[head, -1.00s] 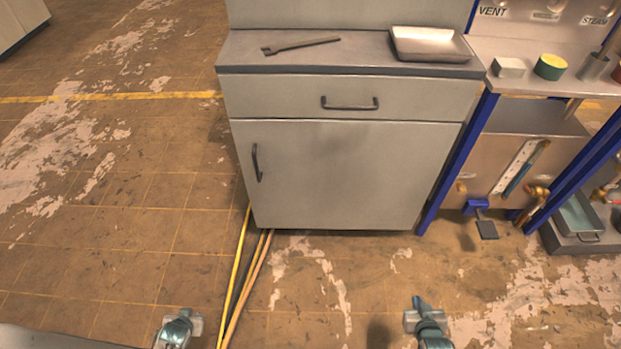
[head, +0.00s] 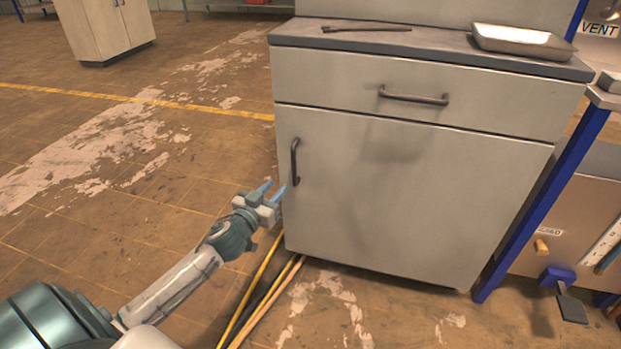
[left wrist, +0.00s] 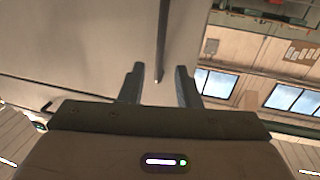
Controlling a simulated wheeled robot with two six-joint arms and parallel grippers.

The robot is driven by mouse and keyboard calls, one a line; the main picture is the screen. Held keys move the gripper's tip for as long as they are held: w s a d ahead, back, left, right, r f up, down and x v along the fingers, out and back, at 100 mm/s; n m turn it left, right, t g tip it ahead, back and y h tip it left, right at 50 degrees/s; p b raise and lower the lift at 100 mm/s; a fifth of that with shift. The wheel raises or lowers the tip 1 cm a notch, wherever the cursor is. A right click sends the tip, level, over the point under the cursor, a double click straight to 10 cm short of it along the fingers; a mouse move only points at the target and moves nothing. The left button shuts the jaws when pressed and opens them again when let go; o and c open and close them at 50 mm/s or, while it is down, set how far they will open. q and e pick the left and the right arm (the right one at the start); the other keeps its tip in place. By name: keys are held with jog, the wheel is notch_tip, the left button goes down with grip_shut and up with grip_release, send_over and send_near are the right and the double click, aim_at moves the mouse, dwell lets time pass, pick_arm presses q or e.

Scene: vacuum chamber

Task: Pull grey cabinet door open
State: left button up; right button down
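The grey cabinet door (head: 400,200) is shut, below a drawer. Its dark vertical handle (head: 295,162) is near the door's left edge. My left gripper (head: 274,190) is open and empty, just left of and below the handle in the head view. In the left wrist view the handle (left wrist: 162,45) comes down toward the space between the two open fingers (left wrist: 158,86). I cannot tell whether they touch it. My right gripper is not in view.
A drawer with a dark handle (head: 413,96) is above the door. A metal tray (head: 522,42) and a dark tool (head: 365,28) lie on the cabinet top. Yellow hoses (head: 262,290) run on the floor by the cabinet's lower left. A blue-legged bench (head: 530,215) stands at right.

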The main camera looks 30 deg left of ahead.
aim_at(293, 169)
pick_arm(q)
jog(key=w, duration=1)
jog(key=shift+w+a, duration=0.25)
jog(key=shift+w, duration=0.05)
jog(key=shift+c, duration=0.2)
grip_shut()
